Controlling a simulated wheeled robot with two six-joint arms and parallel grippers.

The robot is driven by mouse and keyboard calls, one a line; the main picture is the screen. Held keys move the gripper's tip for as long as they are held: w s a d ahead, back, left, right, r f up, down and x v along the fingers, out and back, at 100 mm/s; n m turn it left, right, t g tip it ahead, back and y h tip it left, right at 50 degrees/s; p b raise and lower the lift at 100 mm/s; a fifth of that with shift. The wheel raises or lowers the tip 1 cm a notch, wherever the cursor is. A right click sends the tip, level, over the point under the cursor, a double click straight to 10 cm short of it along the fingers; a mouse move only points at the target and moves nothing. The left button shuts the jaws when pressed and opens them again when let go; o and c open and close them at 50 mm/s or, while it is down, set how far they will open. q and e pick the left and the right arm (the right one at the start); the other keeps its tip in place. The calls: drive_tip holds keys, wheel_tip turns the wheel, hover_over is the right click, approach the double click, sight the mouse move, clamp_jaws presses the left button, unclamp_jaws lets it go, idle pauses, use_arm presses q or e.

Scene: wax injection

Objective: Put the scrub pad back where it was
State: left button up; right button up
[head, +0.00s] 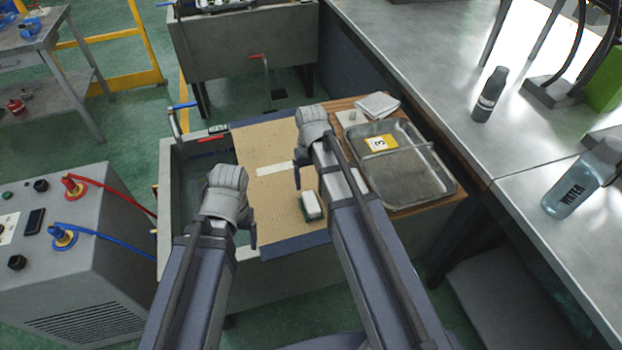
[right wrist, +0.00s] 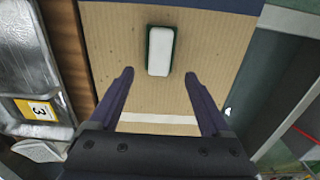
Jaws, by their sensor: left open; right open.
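The scrub pad (head: 311,206), white on top with a green edge, lies on the brown cardboard-like sheet (head: 265,205) near its front edge. It also shows in the right wrist view (right wrist: 160,51), just beyond and between my fingertips, not gripped. My right gripper (head: 299,172) is open and empty behind the pad in the head view; its two fingers (right wrist: 159,75) stand apart over the sheet. My left gripper (head: 250,235) is open and empty to the left of the pad, near the sheet's left side. A pale strip (head: 284,168) crosses the sheet behind the pad.
A metal tray (head: 440,185) with a yellow "3" label (head: 381,143) sits on the wooden board at right, with a white dish (head: 378,104) behind it. A dark bottle (head: 488,95) and a clear bottle (head: 572,190) are on the steel bench. A grey machine (head: 100,260) stands left.

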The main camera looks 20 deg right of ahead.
use_arm(q)
drive_tip(key=shift+r, duration=0.65)
use_arm(e)
drive_tip(key=s+a+r+n+h, duration=0.1)
drive_tip(key=s+a+n, duration=0.2)
drive_tip(key=s+a, duration=0.7)
drive_tip(key=s, duration=0.4)
drive_tip(key=shift+s+a+r, duration=0.15)
drive_tip(key=shift+a+r, duration=0.05)
drive_tip(key=shift+a, duration=0.05)
idle(0.4)
